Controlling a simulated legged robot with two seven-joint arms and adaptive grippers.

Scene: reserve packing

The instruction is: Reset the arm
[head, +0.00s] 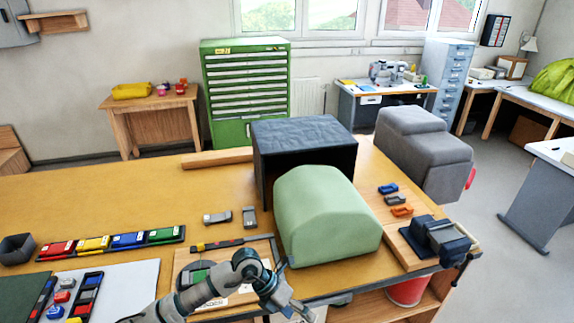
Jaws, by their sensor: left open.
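My left arm (205,292) comes in from the bottom edge, left of centre. It bends at a dark joint and then points down to the right. My left gripper (294,308) is at the front edge of the wooden workbench (110,195), low in the picture. It looks open, and I see nothing between its fingers. The fingertips are small and close to the bottom edge of the view. A wooden board (262,250) with a dark round part and a green piece lies behind the arm, partly hidden by it. My right gripper is not in view.
A pale green rounded block (325,215) stands right of the arm, before a black box (305,140). A vise (437,240) sits at the bench's right corner. Coloured bins (110,242) lie at left. The bench's back left is clear.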

